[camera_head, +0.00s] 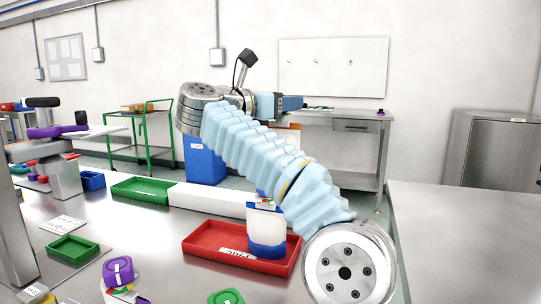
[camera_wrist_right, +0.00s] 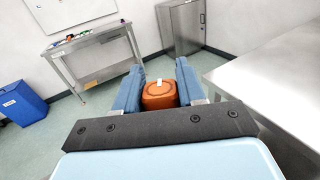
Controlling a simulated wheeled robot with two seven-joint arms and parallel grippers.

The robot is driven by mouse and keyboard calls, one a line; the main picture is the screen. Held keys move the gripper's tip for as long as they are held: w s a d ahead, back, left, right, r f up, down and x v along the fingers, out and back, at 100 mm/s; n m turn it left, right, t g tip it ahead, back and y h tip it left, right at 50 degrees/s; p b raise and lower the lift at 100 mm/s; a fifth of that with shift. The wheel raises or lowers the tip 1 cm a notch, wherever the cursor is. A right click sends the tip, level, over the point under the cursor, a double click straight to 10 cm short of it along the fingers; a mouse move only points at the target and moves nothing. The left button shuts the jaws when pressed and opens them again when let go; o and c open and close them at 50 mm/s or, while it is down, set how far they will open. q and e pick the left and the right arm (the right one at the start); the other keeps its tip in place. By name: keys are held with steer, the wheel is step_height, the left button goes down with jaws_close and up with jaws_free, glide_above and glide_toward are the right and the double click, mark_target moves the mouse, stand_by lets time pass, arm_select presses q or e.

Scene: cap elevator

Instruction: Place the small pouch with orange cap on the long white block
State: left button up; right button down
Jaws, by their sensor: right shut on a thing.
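My right gripper (camera_head: 290,103) is raised above and beyond the work table in the head view, with its blue fingers pointing right. In the right wrist view, the fingers (camera_wrist_right: 159,85) are shut on the sides of an orange cap (camera_wrist_right: 160,96), which has a small white mark on it. The pouch below the cap is hidden there. The long white block (camera_head: 215,200) lies on the table behind the red tray, partly covered by my right arm. My left gripper is not in view.
A red tray (camera_head: 205,244) holds a white and blue pouch (camera_head: 266,228). Green trays (camera_head: 143,190) and a purple-capped pouch (camera_head: 118,271) are on the steel table. A purple-and-grey fixture (camera_head: 57,131) stands at left. A bare table (camera_head: 465,235) is at right.

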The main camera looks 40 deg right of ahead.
steer(key=w+d+f, duration=0.5)
steer(key=d+f, duration=0.2)
steer(key=f, duration=0.3)
steer(key=shift+w+d+f, duration=0.15)
steer(key=shift+w+f, duration=0.1)
steer(key=shift+f, duration=0.25)
steer(key=shift+f, duration=0.15)
steer(key=c, duration=0.7)
jaws_free()
steer(key=shift+o, duration=0.2)
